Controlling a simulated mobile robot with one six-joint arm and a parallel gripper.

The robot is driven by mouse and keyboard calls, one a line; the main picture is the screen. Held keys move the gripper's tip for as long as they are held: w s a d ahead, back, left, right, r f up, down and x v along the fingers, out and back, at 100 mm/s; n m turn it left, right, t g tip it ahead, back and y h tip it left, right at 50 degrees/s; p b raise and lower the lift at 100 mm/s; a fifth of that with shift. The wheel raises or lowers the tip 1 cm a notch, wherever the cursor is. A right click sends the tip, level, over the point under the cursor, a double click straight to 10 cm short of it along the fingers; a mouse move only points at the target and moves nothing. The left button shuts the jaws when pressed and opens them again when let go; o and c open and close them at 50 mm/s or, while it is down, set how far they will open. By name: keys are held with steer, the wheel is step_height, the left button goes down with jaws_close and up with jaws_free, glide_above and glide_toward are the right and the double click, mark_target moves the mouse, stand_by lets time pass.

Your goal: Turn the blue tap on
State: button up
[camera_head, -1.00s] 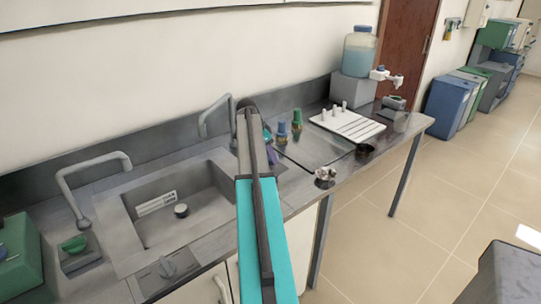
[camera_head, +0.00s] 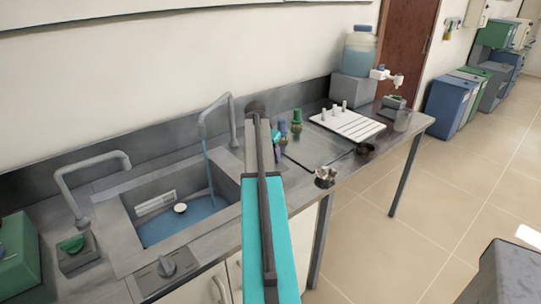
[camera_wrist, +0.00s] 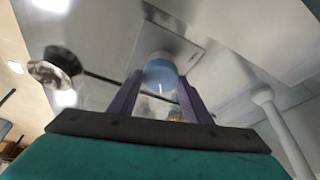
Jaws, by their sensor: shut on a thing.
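The blue tap (camera_wrist: 160,72) is a round blue knob with a white mark, seen between my purple fingers in the wrist view. My gripper (camera_wrist: 160,88) is shut on it. In the camera_head view, my arm hides most of the grip; only a bit of a purple finger shows beside the arm. The right-hand bent spout (camera_head: 219,110) pours a thin blue stream of water (camera_head: 208,170) into the sink (camera_head: 125,225). Blue water lies over the basin floor.
A second spout (camera_head: 75,175) with a green knob (camera_head: 73,243) stands at the left. Blue-topped (camera_head: 283,127) and green-topped (camera_head: 297,115) fittings stand close beyond my arm. A white rack (camera_head: 348,124) and a water jug (camera_head: 359,50) are farther right.

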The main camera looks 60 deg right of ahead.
steer(key=shift+s+n, duration=0.1)
steer(key=shift+n, duration=0.5)
steer(key=o, duration=1.1)
steer(key=shift+c, duration=0.2)
steer(key=shift+a+r, duration=0.1)
steer(key=shift+r, duration=0.05)
steer(key=b+v, duration=0.2)
steer(key=v, duration=1.1)
steer(key=shift+s+r, duration=0.25)
steer(key=shift+s, duration=0.05)
